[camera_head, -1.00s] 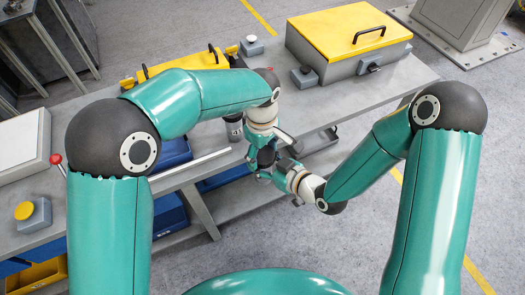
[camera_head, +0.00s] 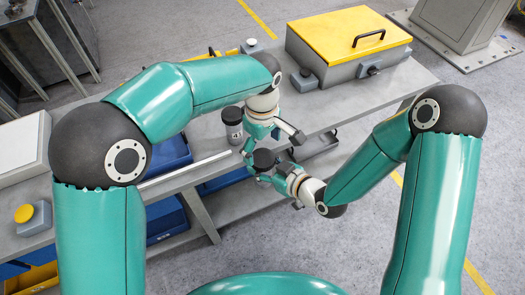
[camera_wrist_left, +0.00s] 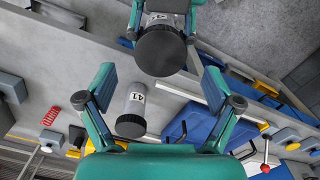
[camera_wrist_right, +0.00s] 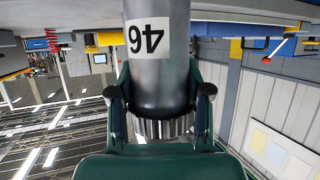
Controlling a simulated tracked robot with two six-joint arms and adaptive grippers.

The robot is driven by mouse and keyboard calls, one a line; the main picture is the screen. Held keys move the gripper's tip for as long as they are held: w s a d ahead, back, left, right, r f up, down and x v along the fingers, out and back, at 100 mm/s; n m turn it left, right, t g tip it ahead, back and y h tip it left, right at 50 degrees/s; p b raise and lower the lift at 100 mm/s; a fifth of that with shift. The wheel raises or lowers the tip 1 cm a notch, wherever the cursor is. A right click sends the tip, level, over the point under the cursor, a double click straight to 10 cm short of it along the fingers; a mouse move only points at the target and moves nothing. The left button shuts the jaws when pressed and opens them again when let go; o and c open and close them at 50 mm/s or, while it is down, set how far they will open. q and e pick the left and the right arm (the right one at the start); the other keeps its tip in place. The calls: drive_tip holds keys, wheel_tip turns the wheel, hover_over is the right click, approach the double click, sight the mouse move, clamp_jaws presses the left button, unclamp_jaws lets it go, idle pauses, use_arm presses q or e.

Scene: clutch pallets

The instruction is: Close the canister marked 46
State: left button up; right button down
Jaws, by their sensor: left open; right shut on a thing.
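The canister marked 46 (camera_wrist_right: 160,60) is a grey cylinder. In the right wrist view its label is upside down. My right gripper (camera_wrist_right: 160,95) is shut around it and holds it out past the table's front edge. In the left wrist view a round black lid (camera_wrist_left: 161,50) covers its end, seated as far as I can tell; it also shows dark in the head view (camera_head: 263,157). My left gripper (camera_wrist_left: 160,82) is open, its fingers apart and empty, near the lid and clear of it. In the head view the left gripper (camera_head: 259,136) is just above the canister.
A second canister marked 41 (camera_wrist_left: 134,100), with a black lid, stands on the table (camera_head: 325,105) near the left gripper. A grey case with a yellow lid (camera_head: 345,30) sits at the back right. Blue bins (camera_head: 165,220) are under the table. Open floor lies in front.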

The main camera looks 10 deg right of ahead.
use_arm(q)
drive_tip(key=shift+r, duration=0.15)
drive_tip(key=shift+o, duration=0.9)
wheel_tip(320, 180, up, 12)
drive_tip(key=shift+w, duration=0.15)
idle(0.4)
